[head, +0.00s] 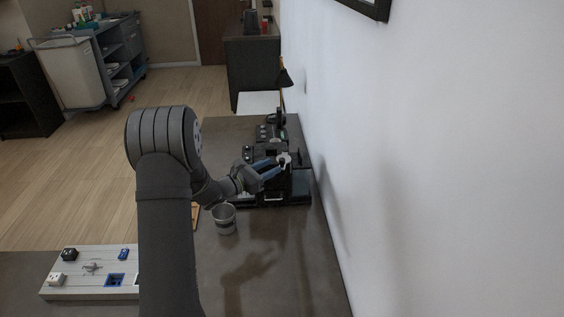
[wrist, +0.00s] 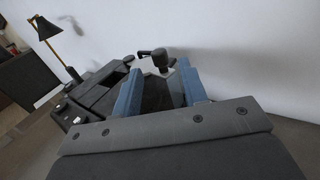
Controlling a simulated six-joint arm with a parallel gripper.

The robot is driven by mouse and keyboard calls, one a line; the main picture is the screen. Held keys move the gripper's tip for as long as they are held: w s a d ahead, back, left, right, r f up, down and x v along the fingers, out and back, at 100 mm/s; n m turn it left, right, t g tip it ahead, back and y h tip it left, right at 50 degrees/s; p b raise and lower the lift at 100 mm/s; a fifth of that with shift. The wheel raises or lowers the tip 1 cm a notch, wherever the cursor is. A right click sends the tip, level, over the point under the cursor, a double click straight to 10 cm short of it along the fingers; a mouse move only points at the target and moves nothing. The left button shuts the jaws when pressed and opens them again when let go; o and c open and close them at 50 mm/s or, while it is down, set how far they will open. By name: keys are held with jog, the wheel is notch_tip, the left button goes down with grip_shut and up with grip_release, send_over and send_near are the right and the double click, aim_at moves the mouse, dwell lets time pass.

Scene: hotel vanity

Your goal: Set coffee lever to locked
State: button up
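The black coffee machine (head: 300,188) stands on the counter by the wall. It also shows in the wrist view (wrist: 97,96). In the wrist view a dark lever (wrist: 160,60) with a thick rounded end sticks out above the machine, just past my fingertips. My gripper (head: 274,167) is at the machine's upper part. In the wrist view the two blue fingers of my gripper (wrist: 160,85) are spread apart, with the lever end showing beyond the gap between them. I cannot tell whether a finger touches the lever. My fingers and arm hide part of the machine.
A light panel (head: 90,270) with small fittings lies at lower left. A black lamp (head: 284,78) stands behind the machine. The white wall (head: 430,170) bounds the right side.

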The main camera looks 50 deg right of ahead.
aim_at(282, 159)
jog(key=x, duration=0.5)
jog(key=shift+d, duration=0.35)
grip_shut()
